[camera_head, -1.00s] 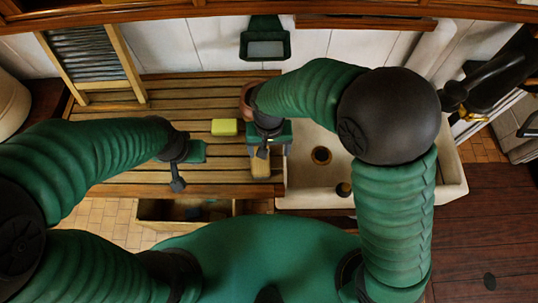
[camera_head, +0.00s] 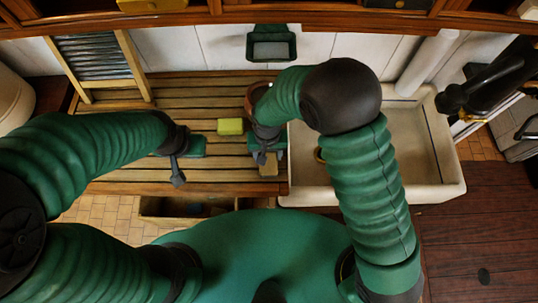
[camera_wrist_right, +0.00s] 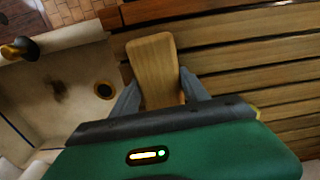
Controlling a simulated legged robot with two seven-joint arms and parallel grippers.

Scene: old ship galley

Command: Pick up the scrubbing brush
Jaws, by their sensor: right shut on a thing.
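The scrubbing brush shows in the right wrist view as a pale wooden block (camera_wrist_right: 153,62). In the head view only a small part of it (camera_head: 268,168) shows below my right gripper (camera_head: 267,155), near the right end of the slatted wooden counter. The right gripper's grey fingers (camera_wrist_right: 158,88) are shut on the brush, one on each side. The brush's underside and bristles are hidden, and I cannot tell whether it touches the slats. My left gripper (camera_head: 178,176) is over the counter's left part, apart from the brush; its finger gap is not clear.
A yellow-green block (camera_head: 230,126) lies on the slatted counter (camera_head: 225,175). A terracotta pot (camera_head: 256,93) is close behind my right gripper. The pale sink (camera_head: 440,165) adjoins on the right. A washboard (camera_head: 95,62) leans at the back left. An open drawer (camera_head: 185,210) is below.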

